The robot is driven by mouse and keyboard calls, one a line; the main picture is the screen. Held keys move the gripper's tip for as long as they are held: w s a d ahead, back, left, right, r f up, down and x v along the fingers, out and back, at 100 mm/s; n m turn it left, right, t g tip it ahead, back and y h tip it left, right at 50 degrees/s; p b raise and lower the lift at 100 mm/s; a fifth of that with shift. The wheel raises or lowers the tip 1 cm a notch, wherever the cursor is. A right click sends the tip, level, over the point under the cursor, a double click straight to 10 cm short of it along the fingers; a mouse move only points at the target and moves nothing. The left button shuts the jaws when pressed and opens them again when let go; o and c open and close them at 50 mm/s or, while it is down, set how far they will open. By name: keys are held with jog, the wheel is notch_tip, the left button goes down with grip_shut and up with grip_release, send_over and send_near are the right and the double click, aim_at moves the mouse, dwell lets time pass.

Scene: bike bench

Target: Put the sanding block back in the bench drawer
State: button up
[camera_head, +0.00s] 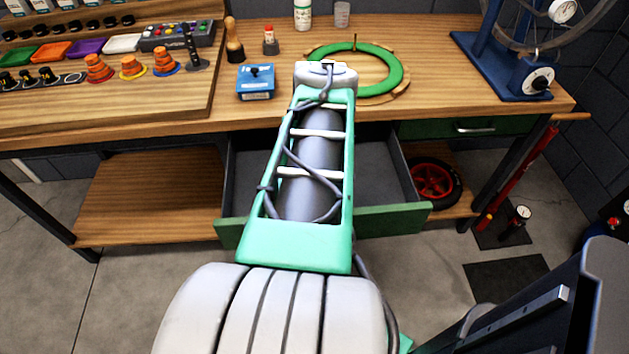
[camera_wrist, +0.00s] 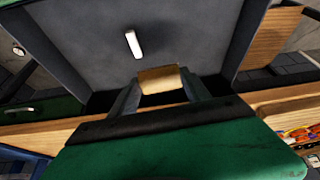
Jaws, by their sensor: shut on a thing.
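In the wrist view my gripper (camera_wrist: 160,88) is shut on a tan block, the sanding block (camera_wrist: 158,78), which sits between its two grey fingers. The grey inside of the open bench drawer (camera_wrist: 195,45) lies behind the block in this view. I cannot tell how high the block is above the drawer floor. In the head view the drawer (camera_head: 385,218) is pulled out under the bench, with a green front. My arm crosses over it and hides its middle, the gripper and the block.
A small white bar (camera_wrist: 134,43) shows inside the drawer. On the bench (camera_head: 480,100) are a blue box (camera_head: 256,82), a green ring (camera_head: 390,78) and a blue stand (camera_head: 490,70). A shut green drawer (camera_head: 470,128) is to the right, above a red wheel (camera_head: 435,180).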

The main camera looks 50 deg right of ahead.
jog(key=s+d+f+m, duration=0.1)
jog(key=s+d+f, duration=0.1)
jog(key=s, duration=0.1)
jog(key=w+d+f+b, duration=0.1)
jog(key=w+d+f, duration=0.3)
jog(key=w, duration=0.1)
jog(key=w+d+f+b, duration=0.1)
jog(key=w+d+f, duration=0.4)
jog(key=shift+f, duration=0.2)
jog(key=shift+d+f, duration=0.1)
jog(key=shift+f, duration=1.4)
jog(key=shift+f+b, duration=0.2)
jog(key=shift+b, duration=0.1)
jog(key=o, duration=1.3)
jog(key=shift+r, duration=0.6)
jog(key=v, duration=0.3)
jog(key=p+v, duration=0.1)
jog(key=v, duration=0.7)
jog(key=shift+a+p, duration=0.35)
jog(key=shift+p, duration=0.05)
